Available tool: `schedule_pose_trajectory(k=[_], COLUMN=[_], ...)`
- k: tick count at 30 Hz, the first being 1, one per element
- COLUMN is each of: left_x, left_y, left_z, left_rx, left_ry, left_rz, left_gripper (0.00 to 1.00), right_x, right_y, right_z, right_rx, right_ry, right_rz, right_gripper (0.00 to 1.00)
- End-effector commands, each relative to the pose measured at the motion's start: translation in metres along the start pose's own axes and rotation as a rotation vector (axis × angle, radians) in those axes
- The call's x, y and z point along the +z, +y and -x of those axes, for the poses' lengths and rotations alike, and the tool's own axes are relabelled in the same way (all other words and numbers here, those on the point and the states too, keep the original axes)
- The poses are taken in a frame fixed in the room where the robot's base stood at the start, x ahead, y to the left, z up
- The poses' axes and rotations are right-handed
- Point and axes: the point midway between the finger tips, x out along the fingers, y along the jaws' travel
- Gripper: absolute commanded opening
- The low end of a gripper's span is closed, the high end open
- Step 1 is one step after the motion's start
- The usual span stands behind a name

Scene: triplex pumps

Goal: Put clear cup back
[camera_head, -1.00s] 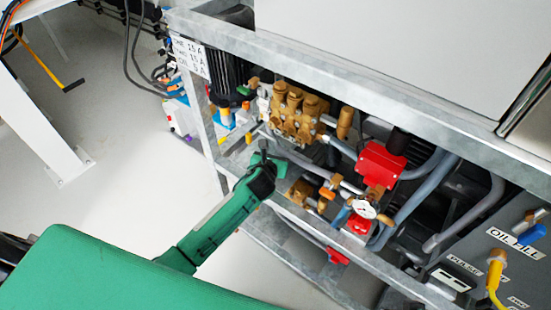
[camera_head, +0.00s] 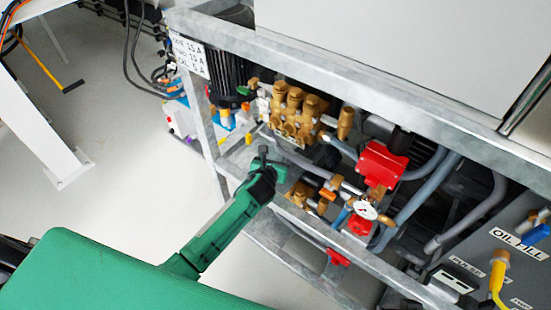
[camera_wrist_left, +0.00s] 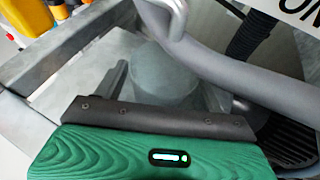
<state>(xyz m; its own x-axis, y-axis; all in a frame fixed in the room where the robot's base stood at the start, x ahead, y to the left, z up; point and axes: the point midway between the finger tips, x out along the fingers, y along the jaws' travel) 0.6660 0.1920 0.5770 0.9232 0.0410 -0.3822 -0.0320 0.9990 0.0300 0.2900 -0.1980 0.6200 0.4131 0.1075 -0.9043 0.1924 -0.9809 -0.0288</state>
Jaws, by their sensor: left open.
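The clear cup (camera_wrist_left: 166,72) shows in the left wrist view as a round, greyish see-through shape on the metal frame. It lies just ahead of my left gripper (camera_wrist_left: 166,92), between its two dark fingers. The fingers are spread apart, and I cannot tell whether they touch the cup. In the head view my left gripper (camera_head: 266,162) is at the front rail of the pump frame, below the brass pump; I cannot make out the cup there. My right gripper is not in view.
The brass pump (camera_head: 298,112) stands behind the gripper. A red block (camera_head: 381,163), a pressure gauge (camera_head: 366,210) and grey hoses are to the right. In the wrist view a thick grey hose (camera_wrist_left: 225,72) passes close to the cup.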

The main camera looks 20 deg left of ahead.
Motion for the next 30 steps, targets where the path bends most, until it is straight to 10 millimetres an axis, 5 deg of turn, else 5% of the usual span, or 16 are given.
schedule_pose_trajectory(k=[7, 18, 30], left_x=[0.002, 0.002, -0.003], left_y=[0.000, 0.000, 0.002], left_z=[0.035, 0.106, 0.125], left_rx=[-0.001, -0.001, 0.009], left_ry=[0.000, 0.000, 0.019], left_rz=[-0.002, -0.002, 0.078], left_gripper=[0.71, 0.71, 0.71], right_x=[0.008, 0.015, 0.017], right_y=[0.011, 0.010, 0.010], right_z=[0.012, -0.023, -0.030], right_rx=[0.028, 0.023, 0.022], right_ry=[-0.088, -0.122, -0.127], right_rz=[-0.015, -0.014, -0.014], right_gripper=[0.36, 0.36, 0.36])
